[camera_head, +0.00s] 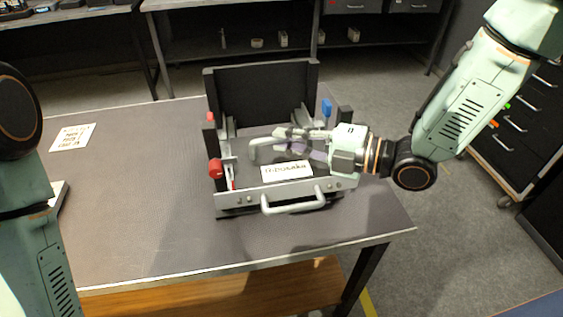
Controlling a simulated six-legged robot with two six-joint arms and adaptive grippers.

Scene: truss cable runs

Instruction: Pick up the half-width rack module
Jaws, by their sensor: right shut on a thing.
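The half-width rack module appears to be the grey unit (240,198) with a curved front handle and a white lettered label. It sits on the table, in front of an upright black panel. My right gripper (280,144) reaches in from the right over the unit. Its fingers are shut on a grey part at the unit's top, beside a curved grey bar (258,151). The fingers hide the exact contact. My left arm shows at the left edge; its gripper is out of view.
The table (140,200) is mostly clear left of the unit. A lettered card (73,137) lies at the far left. Red (215,168) and blue (327,107) knobs stand at the unit's sides. A drawer cabinet (515,130) stands at right, shelves (270,45) at the back.

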